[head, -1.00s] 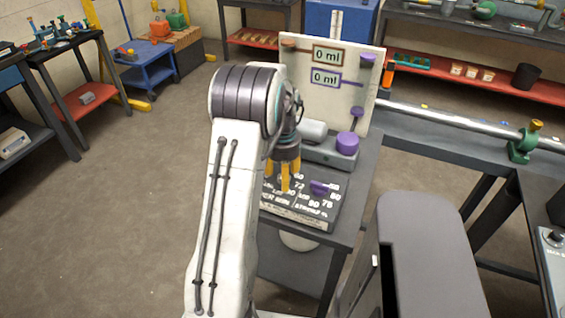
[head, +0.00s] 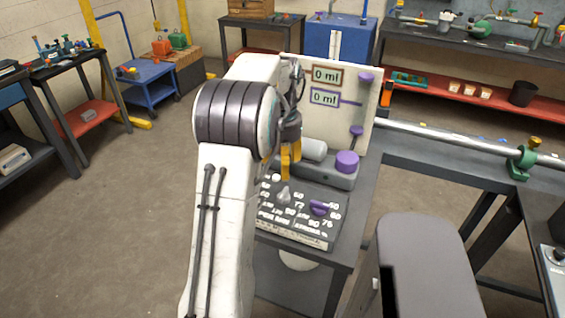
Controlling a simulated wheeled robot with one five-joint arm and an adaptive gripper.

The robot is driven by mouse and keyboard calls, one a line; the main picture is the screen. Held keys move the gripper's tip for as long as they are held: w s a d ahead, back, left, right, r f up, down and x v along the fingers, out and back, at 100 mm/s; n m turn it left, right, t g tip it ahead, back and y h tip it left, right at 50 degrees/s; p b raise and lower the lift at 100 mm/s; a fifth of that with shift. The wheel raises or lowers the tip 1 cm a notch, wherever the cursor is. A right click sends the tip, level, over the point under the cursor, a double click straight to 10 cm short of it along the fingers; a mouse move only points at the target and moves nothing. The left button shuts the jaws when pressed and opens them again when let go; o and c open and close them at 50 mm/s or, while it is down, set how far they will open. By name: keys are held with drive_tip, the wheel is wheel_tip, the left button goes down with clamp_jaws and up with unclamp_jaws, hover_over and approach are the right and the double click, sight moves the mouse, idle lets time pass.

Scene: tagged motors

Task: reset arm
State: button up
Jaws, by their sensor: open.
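My arm (head: 222,215) rises through the middle of the head view and bends over toward the small table. My gripper (head: 290,165) has yellow fingers and hangs above the table, in front of the board with two displays. It is open, and nothing shows between its fingers. Below it is a dark panel (head: 283,222) with white numbers, a pale cone-shaped knob (head: 284,195) and a purple knob (head: 319,208). The gripper is above the pale knob and apart from it. The arm hides part of the panel's left side.
The upright board (head: 365,95) shows two "0 ml" readings. In front of it is a grey unit with a purple cap (head: 346,162). A long metal pipe (head: 450,138) runs to the right, held by a green clamp (head: 521,163). Open floor (head: 110,230) lies to the left.

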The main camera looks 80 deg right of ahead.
sight(282, 196)
idle(0.8)
drive_tip(key=shift+n, duration=0.7)
drive_tip(key=f, duration=0.2)
drive_tip(key=a+f, duration=0.1)
drive_tip(key=f, duration=0.1)
drive_tip(key=shift+n+y, duration=0.4)
drive_tip(key=a, duration=0.2)
drive_tip(key=w+a+f, duration=0.1)
drive_tip(key=a, duration=0.1)
drive_tip(key=a+f, duration=0.1)
drive_tip(key=a, duration=0.1)
drive_tip(key=shift+w+a, duration=0.15)
drive_tip(key=shift+a, duration=0.15)
drive_tip(key=w+a+r+n+t, duration=0.1)
drive_tip(key=w+a+r+n, duration=0.2)
drive_tip(key=a, duration=0.9)
drive_tip(key=w+a+r+n+t, duration=0.1)
drive_tip(key=w+a+r+n, duration=0.2)
drive_tip(key=w+a+n, duration=0.6)
drive_tip(key=w+a+r+n+t, duration=0.1)
drive_tip(key=w+a+n, duration=0.5)
drive_tip(key=a, duration=1)
drive_tip(key=shift+w+r+t+h, duration=0.3)
drive_tip(key=shift+w+r+h, duration=0.1)
drive_tip(key=shift+r, duration=0.5)
